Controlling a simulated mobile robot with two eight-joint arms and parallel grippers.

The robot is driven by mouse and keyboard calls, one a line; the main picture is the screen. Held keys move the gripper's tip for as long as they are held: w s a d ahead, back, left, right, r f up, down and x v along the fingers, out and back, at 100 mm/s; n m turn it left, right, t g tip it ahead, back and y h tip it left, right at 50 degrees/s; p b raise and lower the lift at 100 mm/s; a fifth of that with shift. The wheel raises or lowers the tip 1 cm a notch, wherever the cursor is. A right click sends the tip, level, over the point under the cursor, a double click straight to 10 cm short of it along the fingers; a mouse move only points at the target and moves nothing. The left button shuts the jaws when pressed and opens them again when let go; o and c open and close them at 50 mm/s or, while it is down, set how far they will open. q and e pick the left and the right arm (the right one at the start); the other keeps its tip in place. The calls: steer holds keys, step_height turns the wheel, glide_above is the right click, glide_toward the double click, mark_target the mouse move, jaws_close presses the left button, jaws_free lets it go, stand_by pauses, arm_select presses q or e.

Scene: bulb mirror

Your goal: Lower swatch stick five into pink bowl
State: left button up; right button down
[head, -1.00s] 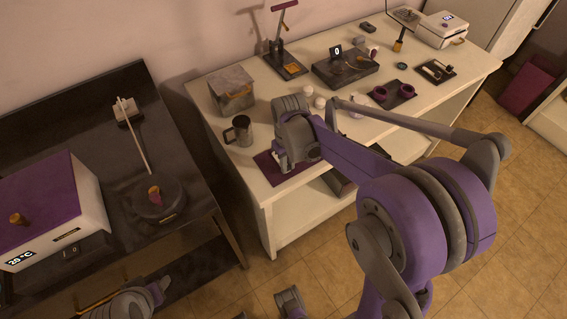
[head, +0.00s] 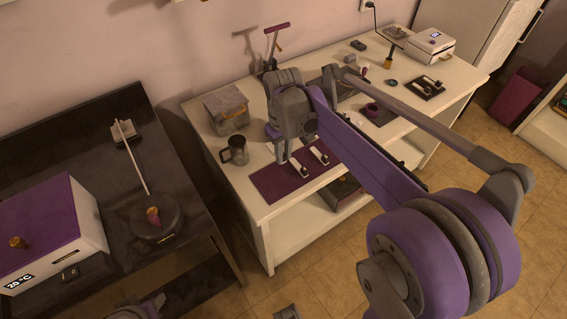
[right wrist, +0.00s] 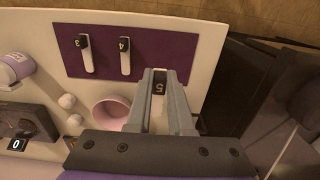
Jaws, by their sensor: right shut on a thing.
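The pink bowl (right wrist: 101,108) is left of the fingers there, partly hidden by the gripper; I cannot tell the height between stick and bowl. In the head view my right arm hides the bowl and the held stick. Stick three (right wrist: 87,54) and stick four (right wrist: 125,58) lie on the purple mat (right wrist: 155,45); the mat also shows in the head view (head: 272,186). My left gripper is not clearly in view.
A grey metal mug (head: 237,151) and a lidded grey box (head: 227,110) stand left of my right gripper. A display device reading 0 (right wrist: 16,144), a purple-and-white container (right wrist: 17,68) and small white round objects (right wrist: 67,101) are near the bowl.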

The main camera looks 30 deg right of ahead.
steer(key=w+d+f+p, duration=0.1)
steer(key=w+d, duration=0.3)
steer(key=w, duration=0.3)
steer(key=w+d+f+p, duration=0.1)
steer(key=w+d, duration=0.4)
steer(key=w, duration=0.3)
steer(key=shift+w+p, duration=0.15)
steer(key=shift+p, duration=0.15)
steer(key=shift+f, duration=0.2)
steer(key=shift+f+b, duration=0.95)
steer(key=shift+f, duration=0.85)
steer(key=shift+f+b, duration=0.3)
steer(key=shift+f, duration=0.2)
steer(key=c, duration=0.7)
jaws_free()
steer(key=shift+c, duration=0.2)
